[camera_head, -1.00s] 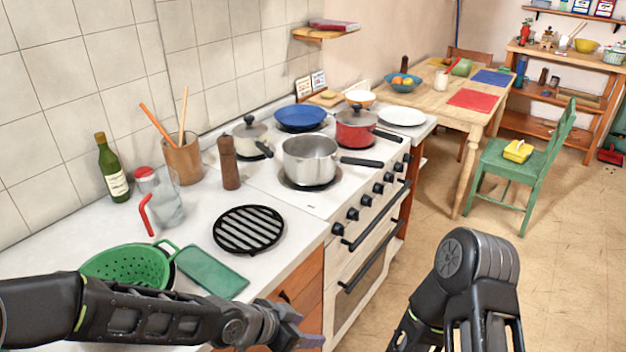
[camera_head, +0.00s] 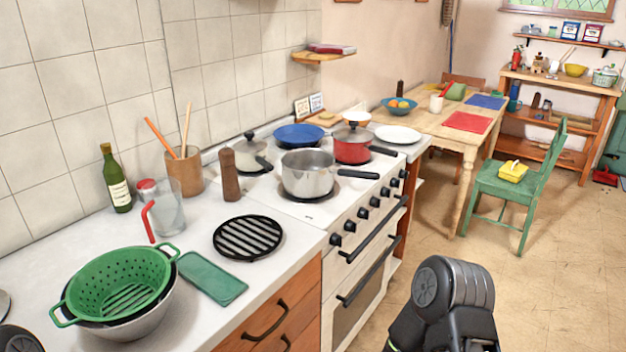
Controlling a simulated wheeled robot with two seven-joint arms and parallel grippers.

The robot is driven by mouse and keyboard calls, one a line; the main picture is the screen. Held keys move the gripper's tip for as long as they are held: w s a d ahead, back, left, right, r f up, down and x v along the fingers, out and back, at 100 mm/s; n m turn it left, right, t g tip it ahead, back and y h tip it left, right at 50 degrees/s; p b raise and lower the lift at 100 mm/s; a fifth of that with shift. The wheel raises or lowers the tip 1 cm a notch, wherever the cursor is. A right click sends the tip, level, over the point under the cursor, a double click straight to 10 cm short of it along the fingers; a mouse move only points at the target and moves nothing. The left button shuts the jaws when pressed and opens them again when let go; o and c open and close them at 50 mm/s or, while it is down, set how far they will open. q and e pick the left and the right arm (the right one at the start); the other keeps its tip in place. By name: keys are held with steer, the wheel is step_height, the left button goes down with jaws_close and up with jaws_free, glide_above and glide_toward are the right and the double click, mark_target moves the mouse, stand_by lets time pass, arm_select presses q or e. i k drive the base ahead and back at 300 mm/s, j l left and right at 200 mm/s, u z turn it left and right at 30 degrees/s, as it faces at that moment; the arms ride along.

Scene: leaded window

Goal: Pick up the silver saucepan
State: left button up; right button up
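The silver saucepan (camera_head: 309,177) stands upright and uncovered on the front left part of the white stove (camera_head: 313,207). Its black handle (camera_head: 358,174) points right, toward the stove's front edge. My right arm shows at the bottom right, in front of the stove and well apart from the saucepan; its gripper is out of the frame. Only a small dark piece of my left arm shows at the bottom left corner, and the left gripper is not in view. Neither arm touches the saucepan.
A wooden pepper mill (camera_head: 230,176) stands left of the saucepan.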

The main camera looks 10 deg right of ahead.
mark_target(330, 176)
steer(key=l+u, duration=0.2)
steer(key=u, duration=0.2)
steer(key=l+u, duration=0.2)
steer(key=u, duration=0.25)
steer(key=l+u, duration=0.15)
steer(key=l, duration=0.4)
steer(key=k+l+u, duration=0.1)
steer(key=l, duration=0.5)
steer(key=l+u, duration=0.15)
steer(key=l, duration=0.4)
steer(key=k+l+u, duration=0.15)
steer(key=l, duration=0.4)
